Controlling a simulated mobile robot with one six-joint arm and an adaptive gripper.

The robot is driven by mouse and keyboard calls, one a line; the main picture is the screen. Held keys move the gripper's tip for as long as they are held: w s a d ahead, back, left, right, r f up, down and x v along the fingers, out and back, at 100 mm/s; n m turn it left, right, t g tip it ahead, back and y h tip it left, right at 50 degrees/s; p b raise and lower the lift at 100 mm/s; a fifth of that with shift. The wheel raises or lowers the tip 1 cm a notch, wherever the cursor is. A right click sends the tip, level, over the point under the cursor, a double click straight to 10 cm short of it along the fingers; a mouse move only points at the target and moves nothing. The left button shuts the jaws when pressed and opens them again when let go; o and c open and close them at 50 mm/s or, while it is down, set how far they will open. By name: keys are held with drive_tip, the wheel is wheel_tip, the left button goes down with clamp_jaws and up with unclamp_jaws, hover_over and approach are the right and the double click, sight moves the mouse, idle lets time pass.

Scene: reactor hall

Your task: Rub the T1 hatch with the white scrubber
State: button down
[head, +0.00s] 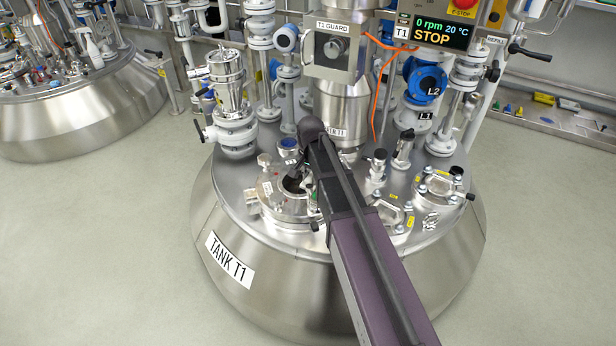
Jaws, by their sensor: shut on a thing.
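Tank T1 (232,262) stands in the middle of the head view, a wide steel vessel with a labelled skirt. A round steel hatch (268,208) with clamp knobs around its rim sits on the front left of its lid; I take it to be the T1 hatch. My gripper (294,184) is small and dark, over the hatch's right part, with my arm coming in from the lower right. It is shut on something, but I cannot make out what. The white scrubber is not clearly visible. I cannot tell whether anything in the gripper touches the hatch.
A steel valve fitting (228,95) rises behind the hatch to the left. The T1 guard box (333,50) and a display reading STOP (432,32) stand behind. Smaller ports (438,187) sit on the right of the lid. Another tank (85,105) stands left; the floor between is clear.

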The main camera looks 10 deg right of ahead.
sight(289, 178)
drive_tip(key=shift+f, duration=0.15)
idle(0.5)
drive_tip(key=shift+w+a, duration=0.55)
drive_tip(key=shift+a, duration=0.25)
drive_tip(key=shift+w+a, duration=0.55)
drive_tip(key=shift+a, duration=0.2)
drive_tip(key=shift+a, duration=0.1)
drive_tip(key=shift+w+a, duration=0.55)
drive_tip(key=shift+a, duration=0.25)
drive_tip(key=shift+w+a, duration=0.55)
drive_tip(key=shift+a, duration=0.25)
